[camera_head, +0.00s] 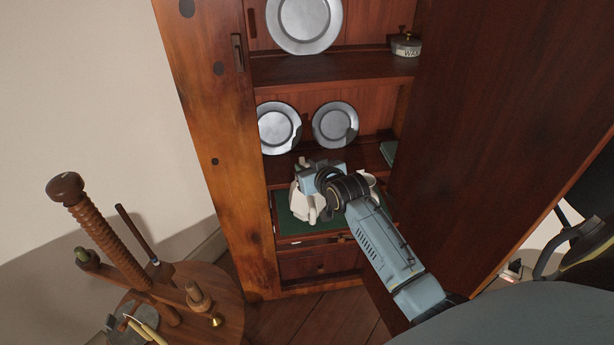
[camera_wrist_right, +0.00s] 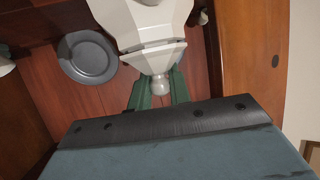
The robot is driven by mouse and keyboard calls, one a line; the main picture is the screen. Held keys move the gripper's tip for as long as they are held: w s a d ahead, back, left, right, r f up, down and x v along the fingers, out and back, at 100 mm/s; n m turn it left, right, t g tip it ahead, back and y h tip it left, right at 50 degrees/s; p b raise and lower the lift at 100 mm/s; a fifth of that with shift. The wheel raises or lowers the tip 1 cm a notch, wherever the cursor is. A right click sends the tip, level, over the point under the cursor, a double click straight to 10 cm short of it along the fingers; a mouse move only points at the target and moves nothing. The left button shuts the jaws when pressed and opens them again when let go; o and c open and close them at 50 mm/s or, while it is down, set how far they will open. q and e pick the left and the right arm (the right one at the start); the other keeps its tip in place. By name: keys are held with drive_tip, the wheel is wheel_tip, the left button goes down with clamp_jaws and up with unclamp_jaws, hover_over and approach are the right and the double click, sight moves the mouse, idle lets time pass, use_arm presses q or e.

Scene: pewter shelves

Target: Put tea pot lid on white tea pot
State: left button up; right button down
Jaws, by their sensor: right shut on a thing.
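The white tea pot (camera_head: 304,203) stands on the green surface in the lower part of the cabinet, partly hidden by my right arm. In the right wrist view the faceted white tea pot (camera_wrist_right: 150,22) is at the top. My right gripper (camera_wrist_right: 160,86) is shut on the round knob of the white tea pot lid (camera_wrist_right: 155,60). The lid is at the pot's opening, with a thin dark line between them at one side. I cannot tell whether it is fully seated. In the head view my right gripper (camera_head: 308,172) is over the pot. My left gripper is not in view.
Pewter plates (camera_head: 335,124) lean on the shelf above, and one (camera_wrist_right: 87,57) shows in the wrist view. A cabinet door (camera_head: 490,130) stands open at right. A wooden stand with a threaded post (camera_head: 105,225) is at left. A grey tin (camera_head: 405,47) sits on the upper shelf.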

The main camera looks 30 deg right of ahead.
drive_tip(key=shift+d+f, duration=0.2)
drive_tip(key=shift+f, duration=0.05)
drive_tip(key=shift+f, duration=0.15)
drive_tip(key=c, duration=1.3)
unclamp_jaws()
